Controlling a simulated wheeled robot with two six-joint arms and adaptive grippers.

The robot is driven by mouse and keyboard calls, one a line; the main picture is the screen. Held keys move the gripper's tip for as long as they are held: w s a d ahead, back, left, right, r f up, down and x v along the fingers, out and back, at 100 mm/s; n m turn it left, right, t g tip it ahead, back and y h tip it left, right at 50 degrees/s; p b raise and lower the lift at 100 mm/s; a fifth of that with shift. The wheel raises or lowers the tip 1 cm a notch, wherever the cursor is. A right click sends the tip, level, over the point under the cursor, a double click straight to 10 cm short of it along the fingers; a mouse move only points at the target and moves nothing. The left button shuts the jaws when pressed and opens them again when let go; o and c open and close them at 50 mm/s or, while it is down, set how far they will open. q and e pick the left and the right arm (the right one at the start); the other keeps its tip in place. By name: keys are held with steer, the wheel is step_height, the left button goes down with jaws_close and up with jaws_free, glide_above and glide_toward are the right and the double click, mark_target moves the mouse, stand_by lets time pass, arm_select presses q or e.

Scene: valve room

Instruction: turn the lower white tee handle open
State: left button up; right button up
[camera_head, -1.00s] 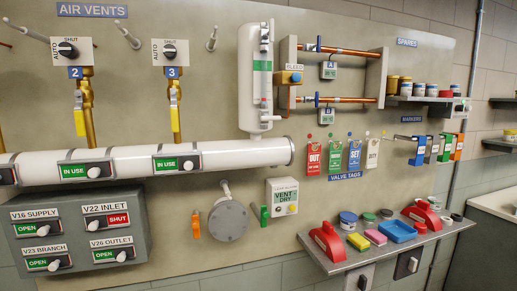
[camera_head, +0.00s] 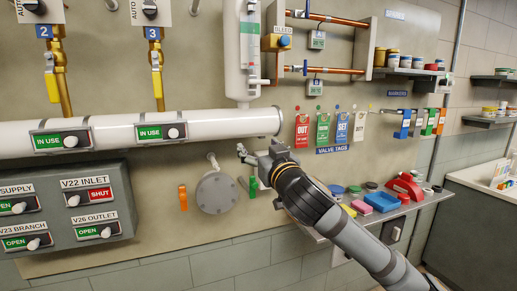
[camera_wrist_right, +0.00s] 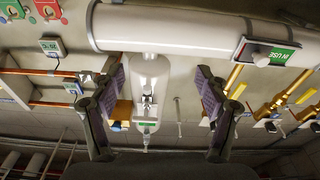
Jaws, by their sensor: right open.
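A white upright cylinder (camera_head: 241,50) with a clear gauge tube stands on top of the thick white pipe. A small white tee handle (camera_head: 258,82) sticks out low on its front, above my right gripper. My right gripper (camera_head: 247,158) is below the pipe's right end, in front of the wall, apart from the handle. In the right wrist view, which is upside down, its fingers (camera_wrist_right: 162,78) are spread wide and empty. The cylinder (camera_wrist_right: 150,72) shows between them, with its low fittings. The handle's exact angle is too small to tell. My left gripper is out of view.
The white pipe (camera_head: 105,133) crosses the wall. A grey round flange (camera_head: 216,194), an orange lever (camera_head: 183,197) and a green lever (camera_head: 252,187) sit below. Valve tags (camera_head: 324,130) hang to the right. A cluttered shelf (camera_head: 413,208) lies behind my right arm.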

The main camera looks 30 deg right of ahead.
mark_target(260, 82)
steer(key=s+r+t, duration=0.3)
steer(key=s+r, duration=0.2)
steer(key=r, duration=0.8)
steer(key=shift+m+h, duration=0.3)
steer(key=shift+m, duration=0.1)
steer(key=p+x, duration=0.7)
steer(key=d+f+p+x, duration=0.1)
steer(key=p+x, duration=0.2)
steer(key=shift+w+d+r, duration=0.1)
steer(key=shift+w+r, duration=0.1)
steer(key=shift+w, duration=0.25)
steer(key=shift+c, duration=0.2)
steer(key=c, duration=1.1)
steer(key=shift+c, duration=0.2)
